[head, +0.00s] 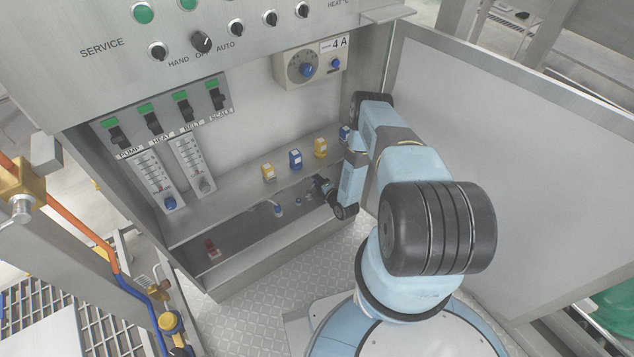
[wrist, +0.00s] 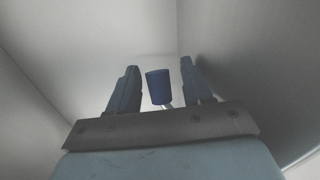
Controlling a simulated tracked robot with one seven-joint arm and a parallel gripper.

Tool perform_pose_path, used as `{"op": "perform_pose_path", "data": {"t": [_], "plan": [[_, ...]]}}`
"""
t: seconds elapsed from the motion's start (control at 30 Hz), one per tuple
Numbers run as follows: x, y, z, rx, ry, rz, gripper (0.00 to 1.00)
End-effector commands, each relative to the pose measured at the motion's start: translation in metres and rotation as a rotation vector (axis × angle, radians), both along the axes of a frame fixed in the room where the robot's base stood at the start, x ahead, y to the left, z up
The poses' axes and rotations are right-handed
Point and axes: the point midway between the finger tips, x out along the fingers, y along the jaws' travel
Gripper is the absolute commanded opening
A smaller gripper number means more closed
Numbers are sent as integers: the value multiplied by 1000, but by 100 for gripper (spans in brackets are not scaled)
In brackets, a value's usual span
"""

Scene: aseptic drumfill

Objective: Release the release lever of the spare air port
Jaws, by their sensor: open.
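In the wrist view a dark blue cylindrical grip (wrist: 159,86) on a thin metal rod stands between the two spread fingers of my gripper (wrist: 157,88). Gaps show on both sides, and I see no contact. In the head view my gripper (head: 320,184) is low in the cabinet, at its lower recess. A small blue-ended lever (head: 278,210) with a bent metal rod is left of it. I cannot tell whether this is the grip in the wrist view. Which fitting is the spare air port cannot be read.
Yellow and blue blocks (head: 295,159) stand on the ledge (head: 225,195) above the recess. Two flowmeters (head: 157,185) and several switches (head: 183,107) are on the left. The open door (head: 500,150) bounds the right.

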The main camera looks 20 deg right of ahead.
Motion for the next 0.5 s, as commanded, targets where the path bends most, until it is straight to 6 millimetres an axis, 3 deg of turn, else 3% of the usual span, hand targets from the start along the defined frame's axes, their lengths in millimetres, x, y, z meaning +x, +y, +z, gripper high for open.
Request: {"op": "perform_pose_path", "data": {"t": [0.23, 0.5], "plan": [[0, 0, 0, 0, 0, 0, 50], [0, 0, 0, 0, 0, 1, 24]]}}
